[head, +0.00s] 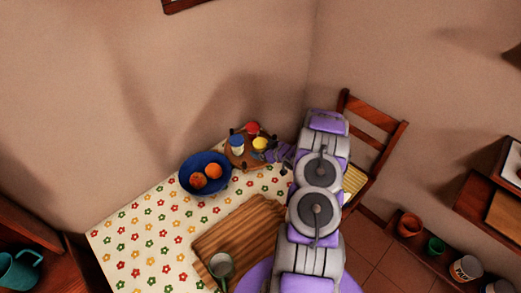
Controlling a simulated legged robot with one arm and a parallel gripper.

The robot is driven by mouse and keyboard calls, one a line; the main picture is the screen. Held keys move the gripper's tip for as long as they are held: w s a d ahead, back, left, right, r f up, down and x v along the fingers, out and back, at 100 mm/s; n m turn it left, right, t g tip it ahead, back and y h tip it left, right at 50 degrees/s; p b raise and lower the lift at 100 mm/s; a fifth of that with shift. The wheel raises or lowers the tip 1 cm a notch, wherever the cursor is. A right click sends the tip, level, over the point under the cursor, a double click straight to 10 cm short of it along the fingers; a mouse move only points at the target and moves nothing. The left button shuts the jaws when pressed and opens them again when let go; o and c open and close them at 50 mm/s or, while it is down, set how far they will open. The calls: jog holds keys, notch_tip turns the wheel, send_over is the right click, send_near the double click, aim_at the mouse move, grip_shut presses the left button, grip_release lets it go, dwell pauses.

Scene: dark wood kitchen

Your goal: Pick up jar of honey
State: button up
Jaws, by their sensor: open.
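A small round wooden tray (236,159) at the table's back corner carries several small jars. One has a yellow top (260,143), one a red top (252,127), and one is white and blue (237,142). No label is readable, so I cannot tell for certain which is the honey; the yellow-topped one is the likeliest. My gripper (277,155) is just right of the tray, close to the yellow-topped jar. It is open; its fingers are small and dark here, and I cannot tell whether they touch a jar.
A blue bowl (187,184) with oranges stands left of the tray. A wooden chair (375,125) stands behind my arm; walls close off the corner.

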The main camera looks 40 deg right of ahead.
jog(key=shift+x, duration=0.95)
jog(key=shift+c, duration=0.3)
jog(key=c, duration=1.2)
